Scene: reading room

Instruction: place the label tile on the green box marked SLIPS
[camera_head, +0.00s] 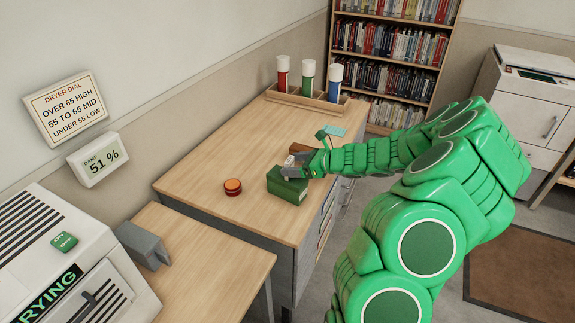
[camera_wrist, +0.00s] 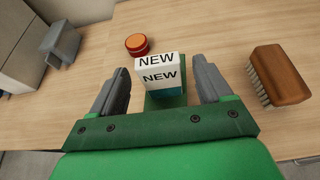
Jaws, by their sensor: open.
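A small white tile marked NEW (camera_wrist: 160,68), with a teal lower edge, stands over the green box in the wrist view. It also shows as a small pale shape (camera_head: 289,160) by my fingers in the head view. The green box (camera_head: 287,186) sits on the wooden desk near its right edge; a little of it shows under the tile in the wrist view (camera_wrist: 165,100). No SLIPS lettering is readable. My gripper (camera_wrist: 161,88) is open, with one finger on each side of the tile and narrow gaps between. Whether the tile rests on the box is hidden.
A round orange-red tin (camera_head: 232,187) stands left of the box. A wooden brush (camera_wrist: 279,75) lies to the right in the wrist view. A rack with bottles (camera_head: 307,96) stands at the desk's back. The desk's left part is clear.

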